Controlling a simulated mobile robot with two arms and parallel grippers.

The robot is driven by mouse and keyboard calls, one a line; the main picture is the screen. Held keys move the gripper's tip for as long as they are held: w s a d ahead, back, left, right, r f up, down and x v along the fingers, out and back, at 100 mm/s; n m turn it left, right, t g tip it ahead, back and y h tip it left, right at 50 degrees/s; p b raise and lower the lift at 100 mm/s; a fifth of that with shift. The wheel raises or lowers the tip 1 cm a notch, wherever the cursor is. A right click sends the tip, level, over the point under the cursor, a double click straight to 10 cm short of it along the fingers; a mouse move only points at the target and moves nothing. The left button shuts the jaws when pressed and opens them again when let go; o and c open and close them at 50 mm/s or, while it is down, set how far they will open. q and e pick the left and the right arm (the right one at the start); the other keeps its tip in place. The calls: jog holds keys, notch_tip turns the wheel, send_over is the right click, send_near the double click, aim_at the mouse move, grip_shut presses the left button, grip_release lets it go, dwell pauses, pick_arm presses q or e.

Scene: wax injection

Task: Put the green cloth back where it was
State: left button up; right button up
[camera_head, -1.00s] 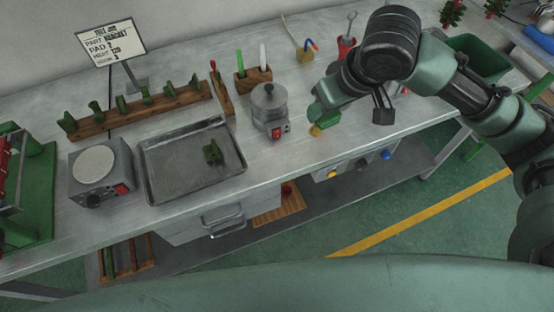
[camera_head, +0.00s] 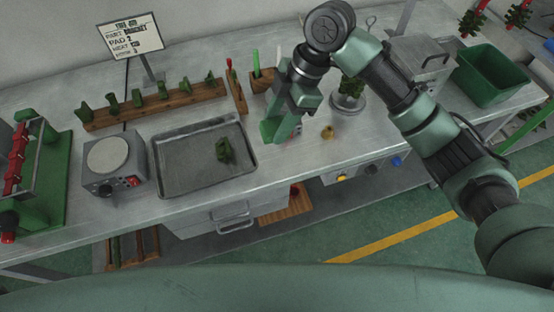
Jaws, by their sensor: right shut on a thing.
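My right gripper (camera_head: 281,124) reaches in from the right and points down over the bench, just right of the metal tray. It is shut on a bright green piece, which looks like the green cloth (camera_head: 268,130). Its outline is partly hidden by the fingers, and I cannot tell whether it touches the bench. The grey pot with the red switch is mostly hidden behind this gripper. My left gripper is not in view.
The metal tray (camera_head: 163,188) holds a green part (camera_head: 224,150). A hot plate (camera_head: 117,180) stands left of it, a wooden rack of green parts (camera_head: 160,111) behind. A small yellowish thing (camera_head: 327,131) lies right of the gripper. A green bin (camera_head: 490,78) stands far right.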

jog(key=p, duration=0.2)
send_near(272, 169)
jog(key=x, duration=0.5)
jog(key=shift+a, duration=0.2)
jog(key=shift+f, duration=0.35)
jog(key=shift+f, duration=0.15)
jog(key=o, duration=1.2)
